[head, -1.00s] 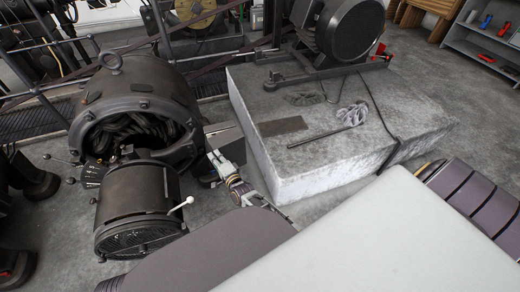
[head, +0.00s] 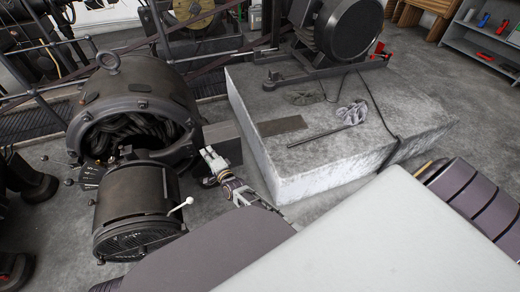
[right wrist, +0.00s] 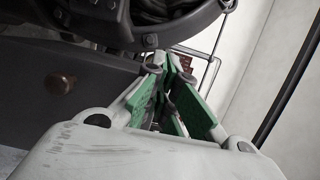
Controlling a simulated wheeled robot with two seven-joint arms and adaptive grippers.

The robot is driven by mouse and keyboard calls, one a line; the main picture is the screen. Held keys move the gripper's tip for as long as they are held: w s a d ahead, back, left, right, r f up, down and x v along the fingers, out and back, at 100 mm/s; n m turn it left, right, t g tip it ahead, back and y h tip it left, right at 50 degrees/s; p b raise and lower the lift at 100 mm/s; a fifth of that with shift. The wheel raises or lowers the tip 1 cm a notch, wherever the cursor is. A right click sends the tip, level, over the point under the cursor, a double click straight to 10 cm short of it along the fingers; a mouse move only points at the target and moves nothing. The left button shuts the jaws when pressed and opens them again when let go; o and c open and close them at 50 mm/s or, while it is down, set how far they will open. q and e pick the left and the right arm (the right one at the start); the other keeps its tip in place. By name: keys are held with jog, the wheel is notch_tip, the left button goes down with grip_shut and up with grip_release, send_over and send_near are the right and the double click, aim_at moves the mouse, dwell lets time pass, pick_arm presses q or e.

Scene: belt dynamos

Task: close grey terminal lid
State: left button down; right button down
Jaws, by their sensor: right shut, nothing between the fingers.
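The grey terminal box with its lid (head: 224,145) is on the right side of the large dark dynamo (head: 135,95) in the head view. Its grey face looks flat and squared up; whether the lid is fully shut is not clear. My right gripper (head: 208,153) is just in front of the box's lower left part, shut and empty. In the right wrist view the green-padded fingers (right wrist: 174,62) meet at their tips. A dark grey panel with a round brown knob (right wrist: 61,83) lies to their left. Contact with the lid cannot be told.
The dynamo's round end drum (head: 138,210) with a white-knobbed lever (head: 182,206) stands left of my right arm. A pale stone plinth (head: 330,150) bearing a dark motor (head: 345,28), a rod and rags is on the right. Grey floor shows between them.

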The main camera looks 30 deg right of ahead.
jog(key=shift+s, duration=0.15)
jog(key=s, duration=1.1)
jog(key=shift+s+d, duration=0.3)
jog(key=shift+d, duration=0.15)
dwell(0.7)
